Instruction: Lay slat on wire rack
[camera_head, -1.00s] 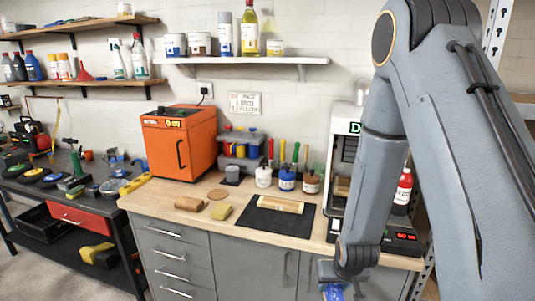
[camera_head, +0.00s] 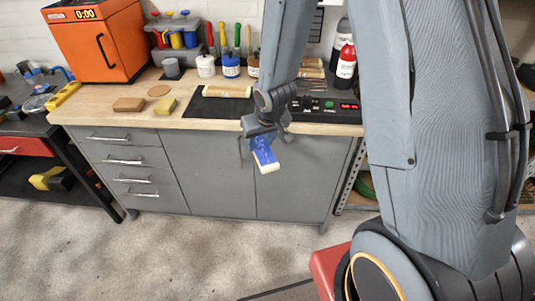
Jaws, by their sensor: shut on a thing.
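My gripper (camera_head: 262,136) hangs in front of the grey cabinet doors, below the worktop's front edge.
Paint jars (camera_head: 231,66) and an orange oven (camera_head: 98,42) stand behind. Floor in front is clear.

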